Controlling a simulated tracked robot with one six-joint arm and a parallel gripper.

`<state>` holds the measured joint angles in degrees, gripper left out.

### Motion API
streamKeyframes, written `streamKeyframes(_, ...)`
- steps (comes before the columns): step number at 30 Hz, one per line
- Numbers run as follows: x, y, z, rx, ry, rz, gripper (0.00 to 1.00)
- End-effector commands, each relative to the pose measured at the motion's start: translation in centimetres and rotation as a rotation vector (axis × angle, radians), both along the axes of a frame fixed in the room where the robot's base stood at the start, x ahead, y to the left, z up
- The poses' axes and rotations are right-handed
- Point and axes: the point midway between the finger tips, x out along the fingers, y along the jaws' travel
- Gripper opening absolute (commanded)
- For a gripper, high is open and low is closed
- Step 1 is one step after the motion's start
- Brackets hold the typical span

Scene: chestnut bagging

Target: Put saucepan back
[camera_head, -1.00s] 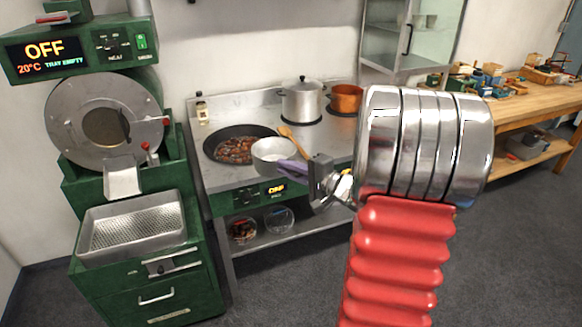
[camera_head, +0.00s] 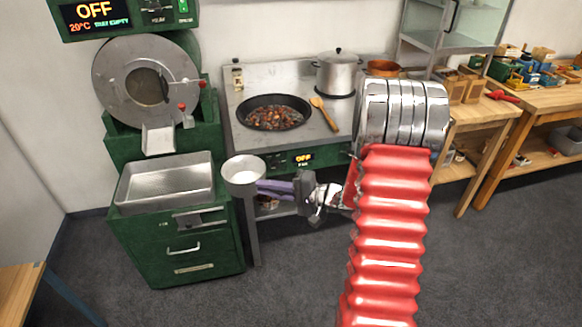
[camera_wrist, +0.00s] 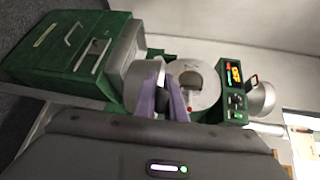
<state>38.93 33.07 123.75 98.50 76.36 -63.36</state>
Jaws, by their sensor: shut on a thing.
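The saucepan (camera_head: 243,172) is a small light-grey metal pan. In the head view it hangs in the air in front of the stove's left front corner, beside the green machine. My gripper (camera_head: 272,188), with purple fingers, is shut on the saucepan at its right side; the handle is mostly hidden. In the wrist view the purple fingers of my gripper (camera_wrist: 170,98) reach forward, with the side of the saucepan (camera_wrist: 143,84) between and beyond them. The pan's inside looks pale in the head view, and I see nothing in it.
A green roaster with a metal tray (camera_head: 166,184) stands left. A workbench (camera_head: 505,110) stands right. Floor in front is clear.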

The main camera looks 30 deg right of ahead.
Motion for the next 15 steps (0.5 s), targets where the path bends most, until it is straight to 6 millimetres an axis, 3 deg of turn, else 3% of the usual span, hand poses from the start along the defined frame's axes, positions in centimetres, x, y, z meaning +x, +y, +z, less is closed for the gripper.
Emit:
streamKeyframes(3, -0.1, 4.3, -3.2, 0.009, 0.002, 0.102, 0.0)
streamKeyframes(9, -1.0, 10.3, -7.4, 0.015, -0.005, 0.233, 0.0)
streamKeyframes(15, -1.7, 12.9, -9.2, 0.015, -0.01, 0.288, 0.0)
